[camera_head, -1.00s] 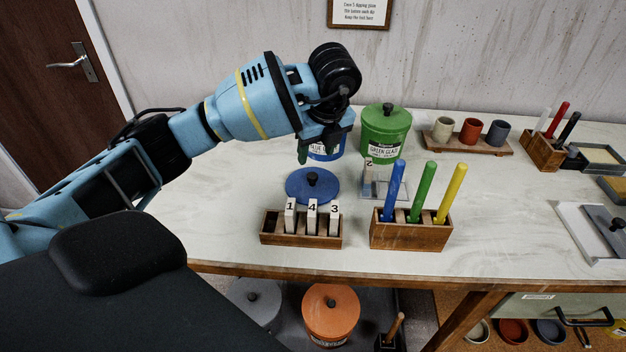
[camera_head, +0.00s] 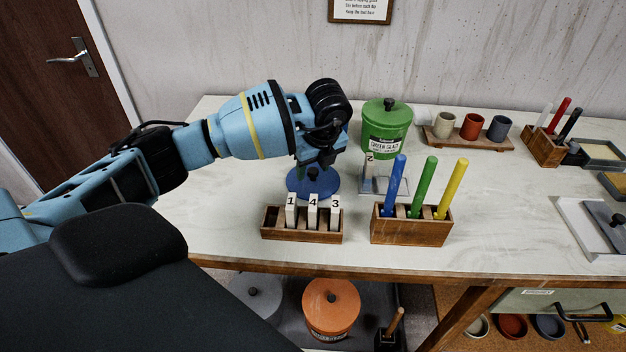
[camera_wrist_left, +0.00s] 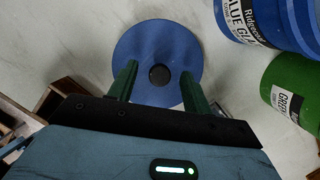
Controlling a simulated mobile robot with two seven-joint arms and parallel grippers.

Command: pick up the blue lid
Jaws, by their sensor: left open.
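The blue lid (camera_head: 326,183), a flat disc with a black knob (camera_head: 313,173), lies on the table. It also shows in the left wrist view (camera_wrist_left: 158,40), with its knob (camera_wrist_left: 159,75) between my left fingers and a little beyond their tips. My left gripper (camera_wrist_left: 157,77) is open and empty, above the lid. In the head view my left gripper (camera_head: 313,165) partly covers the lid's far side. I cannot tell the exact height of the fingers above the knob. My right gripper is not in view.
A wooden block holder (camera_head: 301,236) with numbered tiles stands just in front of the lid. A wooden holder (camera_head: 410,234) with blue, green and yellow sticks is to its right. A green glaze pot (camera_head: 386,128) stands behind; the blue glaze pot (camera_wrist_left: 262,22) shows in the wrist view.

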